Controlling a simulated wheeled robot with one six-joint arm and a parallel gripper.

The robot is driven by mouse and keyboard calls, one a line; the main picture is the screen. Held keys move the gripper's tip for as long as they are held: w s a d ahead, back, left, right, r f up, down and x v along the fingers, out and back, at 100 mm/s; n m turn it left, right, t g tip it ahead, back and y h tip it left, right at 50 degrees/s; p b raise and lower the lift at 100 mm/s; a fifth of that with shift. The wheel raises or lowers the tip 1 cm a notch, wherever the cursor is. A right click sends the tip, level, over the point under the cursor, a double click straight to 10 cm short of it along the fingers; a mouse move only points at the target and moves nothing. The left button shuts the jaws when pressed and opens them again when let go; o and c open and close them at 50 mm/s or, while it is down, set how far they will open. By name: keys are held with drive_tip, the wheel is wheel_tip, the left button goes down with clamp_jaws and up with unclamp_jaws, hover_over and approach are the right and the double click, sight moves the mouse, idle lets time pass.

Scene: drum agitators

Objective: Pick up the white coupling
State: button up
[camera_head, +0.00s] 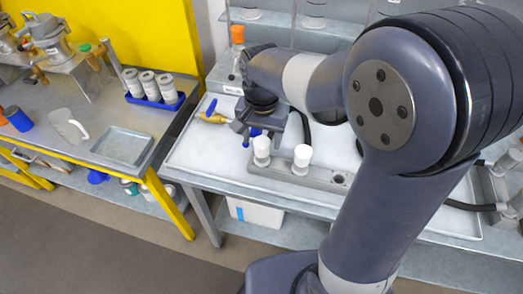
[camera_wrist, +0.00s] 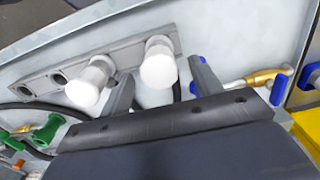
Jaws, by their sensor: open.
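Two white couplings stand upright in a grey rack with round holes (camera_head: 325,181). The left one in the head view (camera_head: 262,148) is closest to my gripper (camera_head: 249,133); the other white coupling (camera_head: 302,158) stands just to its right. In the wrist view my gripper (camera_wrist: 162,74) is open. The second white coupling (camera_wrist: 88,82) is outside the left finger. I cannot tell whether any finger touches a coupling.
A brass valve with blue handles (camera_head: 213,117) lies left of my gripper and also shows in the wrist view (camera_wrist: 262,77). Empty rack holes (camera_wrist: 58,79) lie beyond the second coupling. A blue rack of grey-white cylinders (camera_head: 155,97) stands on the left bench. A dark hose runs near the rack.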

wheel_tip(320, 180, down, 4)
drive_tip(key=shift+f, duration=0.2)
drive_tip(key=shift+c, duration=0.3)
drive_tip(key=shift+r, duration=0.1)
drive_tip(key=c, duration=1.1)
drive_tip(key=shift+c, duration=0.2)
wheel_tip(320, 180, up, 10)
